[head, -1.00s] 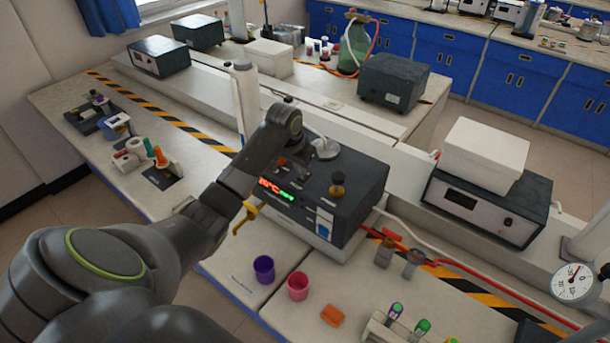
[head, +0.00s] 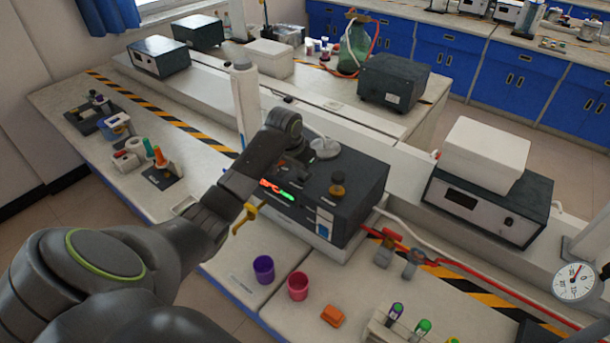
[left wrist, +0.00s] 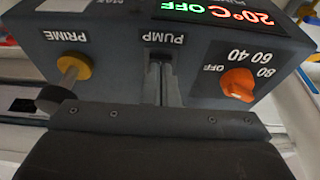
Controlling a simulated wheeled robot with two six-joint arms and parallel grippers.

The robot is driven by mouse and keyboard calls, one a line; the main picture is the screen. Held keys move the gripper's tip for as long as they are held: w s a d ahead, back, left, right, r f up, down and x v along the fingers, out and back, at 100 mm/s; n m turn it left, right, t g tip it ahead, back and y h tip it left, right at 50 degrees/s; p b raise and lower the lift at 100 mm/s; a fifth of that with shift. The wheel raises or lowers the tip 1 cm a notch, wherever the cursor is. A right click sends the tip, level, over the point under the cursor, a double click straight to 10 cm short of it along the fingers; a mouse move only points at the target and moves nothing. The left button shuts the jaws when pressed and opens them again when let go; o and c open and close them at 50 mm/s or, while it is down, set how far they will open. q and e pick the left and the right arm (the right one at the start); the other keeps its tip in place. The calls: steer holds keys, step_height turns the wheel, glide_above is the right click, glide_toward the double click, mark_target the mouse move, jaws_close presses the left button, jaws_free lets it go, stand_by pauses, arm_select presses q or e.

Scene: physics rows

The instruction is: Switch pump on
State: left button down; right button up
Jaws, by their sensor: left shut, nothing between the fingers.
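The dark box (head: 350,205) in the middle of the bench carries the pump control. My left gripper (head: 298,165) is low over the box's top, shut and empty. In the left wrist view its fingers (left wrist: 165,88) are together at the PUMP label. They hide most of the switch, and contact cannot be told. My right gripper is out of view.
A clear dish (head: 325,148) sits on the box's far side. A purple cup (head: 263,268), a pink cup (head: 298,287) and an orange block (head: 332,315) stand in front. A white bottle (head: 246,100) rises behind my arm. Red tubing (head: 460,264) runs along the right.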

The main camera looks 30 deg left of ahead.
arm_select(q)
steer(key=shift+f, duration=0.2)
steer(key=shift+r+p, duration=0.65)
steer(key=shift+r, duration=2.9)
